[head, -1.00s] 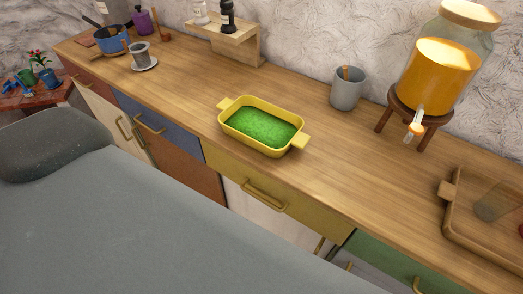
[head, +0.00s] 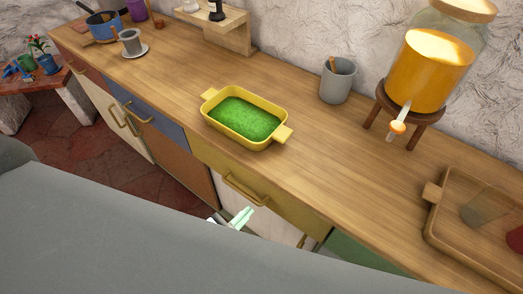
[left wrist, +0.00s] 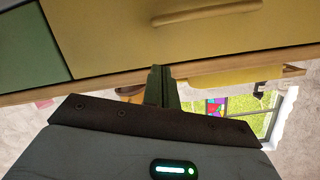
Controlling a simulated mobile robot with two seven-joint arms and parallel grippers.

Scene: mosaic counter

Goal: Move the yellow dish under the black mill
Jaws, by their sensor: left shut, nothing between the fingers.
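The yellow dish (head: 232,137) is a rectangular pan with two end handles and a green filling. It sits on the wooden counter in the head view. The black mill (head: 216,12) stands on a small wooden wall shelf (head: 228,38) at the back, up and left of the dish; its top is cut off. My left gripper (head: 234,219) is low in front of the counter, beside the yellow drawer and below the dish, not touching it. Its fingers (left wrist: 162,87) are together and empty in the left wrist view. My right gripper is not in view.
A grey cup (head: 336,83) and a juice dispenser on a wooden stand (head: 410,113) are right of the dish. A wooden tray (head: 433,218) is at far right. A small cup on a saucer (head: 132,43) and a blue pot are left. Counter between dish and shelf is clear.

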